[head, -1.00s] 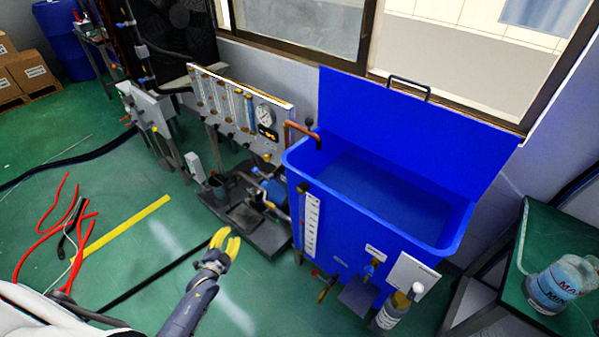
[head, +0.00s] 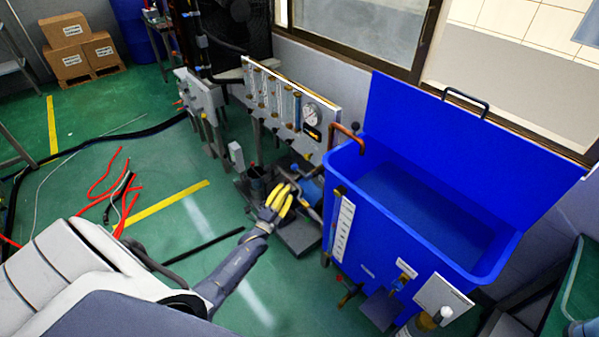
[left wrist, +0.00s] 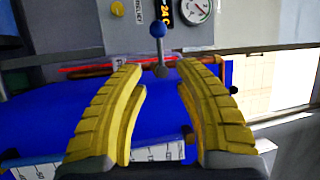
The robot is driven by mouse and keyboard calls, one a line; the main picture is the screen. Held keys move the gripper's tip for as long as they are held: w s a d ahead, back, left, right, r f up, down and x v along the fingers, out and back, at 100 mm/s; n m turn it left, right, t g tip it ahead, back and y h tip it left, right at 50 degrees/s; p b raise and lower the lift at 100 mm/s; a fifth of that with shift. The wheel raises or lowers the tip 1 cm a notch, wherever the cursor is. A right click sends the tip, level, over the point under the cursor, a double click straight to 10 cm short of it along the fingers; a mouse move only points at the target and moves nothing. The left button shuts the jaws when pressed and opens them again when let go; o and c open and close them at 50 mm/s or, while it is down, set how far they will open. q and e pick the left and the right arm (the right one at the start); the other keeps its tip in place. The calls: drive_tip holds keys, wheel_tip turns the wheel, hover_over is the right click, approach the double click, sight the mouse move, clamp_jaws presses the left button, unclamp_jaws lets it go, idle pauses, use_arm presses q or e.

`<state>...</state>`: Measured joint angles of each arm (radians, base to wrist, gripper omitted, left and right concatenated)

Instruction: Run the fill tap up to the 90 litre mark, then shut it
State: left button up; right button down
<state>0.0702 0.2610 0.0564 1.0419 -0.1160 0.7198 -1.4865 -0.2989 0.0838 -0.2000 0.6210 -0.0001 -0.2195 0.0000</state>
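The blue tank (head: 350,190) stands with its lid up; I cannot read its water level. A white scale strip (head: 343,230) runs down its front, its marks too small to read. A copper pipe (head: 345,130) bends over the tank's left rim. In the left wrist view a lever with a blue ball knob (left wrist: 158,31) stands beside a copper pipe (left wrist: 90,71), beyond the fingertips. My left gripper (head: 280,199), with yellow fingers, is left of the tank. Its fingers (left wrist: 160,82) are apart and empty, not touching the lever. My right gripper is not in view.
A panel with flow tubes and a round gauge (head: 311,116) stands behind the gripper, left of the tank. Red hoses (head: 105,180) lie on the green floor.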

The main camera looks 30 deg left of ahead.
sight(299, 170)
use_arm(q)
drive_tip(key=w, duration=0.3)
drive_tip(key=w+r, duration=0.1)
drive_tip(key=w, duration=0.3)
drive_tip(key=w+r, duration=0.1)
drive_tip(key=w, duration=0.3)
drive_tip(key=shift+w+a, duration=0.1)
drive_tip(key=shift+a, duration=0.3)
drive_tip(key=shift+c, duration=0.4)
clamp_jaws()
